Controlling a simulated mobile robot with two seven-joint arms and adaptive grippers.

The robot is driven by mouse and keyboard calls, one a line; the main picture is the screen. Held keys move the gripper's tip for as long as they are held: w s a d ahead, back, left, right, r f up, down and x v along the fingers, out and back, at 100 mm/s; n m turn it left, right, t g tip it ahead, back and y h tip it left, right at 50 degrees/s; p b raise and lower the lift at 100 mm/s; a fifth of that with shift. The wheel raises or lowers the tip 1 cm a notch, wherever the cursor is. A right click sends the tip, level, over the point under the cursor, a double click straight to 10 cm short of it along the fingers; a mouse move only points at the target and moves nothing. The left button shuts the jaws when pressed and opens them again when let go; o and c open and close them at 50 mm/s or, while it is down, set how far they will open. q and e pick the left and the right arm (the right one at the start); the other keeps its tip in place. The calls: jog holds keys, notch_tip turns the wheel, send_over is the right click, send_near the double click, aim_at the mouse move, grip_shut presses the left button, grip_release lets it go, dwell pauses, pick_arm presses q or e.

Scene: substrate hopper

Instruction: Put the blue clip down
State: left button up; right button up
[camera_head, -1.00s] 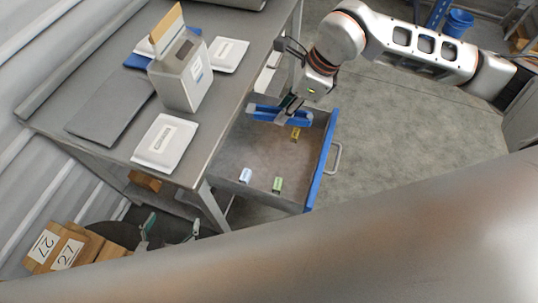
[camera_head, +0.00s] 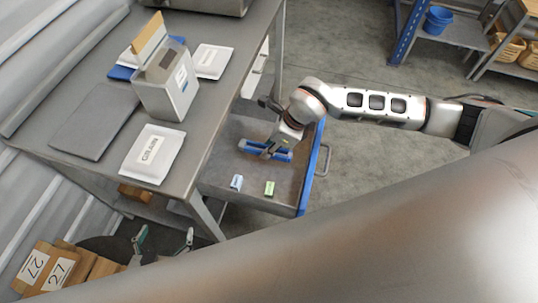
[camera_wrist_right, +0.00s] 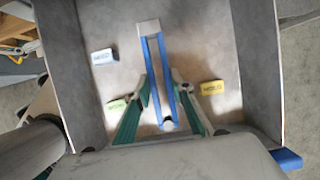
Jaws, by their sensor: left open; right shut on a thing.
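The blue clip (camera_head: 249,147) is long, with two blue bars and pale ends. It is in the open drawer, at or just above the floor; I cannot tell if it touches. My right gripper (camera_head: 270,152) is shut on its middle. In the right wrist view the clip (camera_wrist_right: 160,60) runs lengthwise between the green fingers of my right gripper (camera_wrist_right: 163,88). My left gripper (camera_head: 164,240) is open and empty at the lower left, below the table.
The drawer (camera_head: 311,170) has a blue front edge. It holds a light blue tag (camera_head: 236,182), a green tag (camera_head: 269,188) and a yellow tag (camera_wrist_right: 212,87), apart from the clip. A grey hopper (camera_head: 168,88) and white packets (camera_head: 152,153) stand on the table (camera_head: 205,140).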

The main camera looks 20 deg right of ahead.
aim_at(265, 161)
jog(key=shift+f, duration=2.45)
jog(key=shift+f, duration=0.15)
jog(key=o, duration=1)
jog(key=shift+o, duration=0.2)
jog(key=v, duration=1.2)
jog(key=shift+r, duration=0.25)
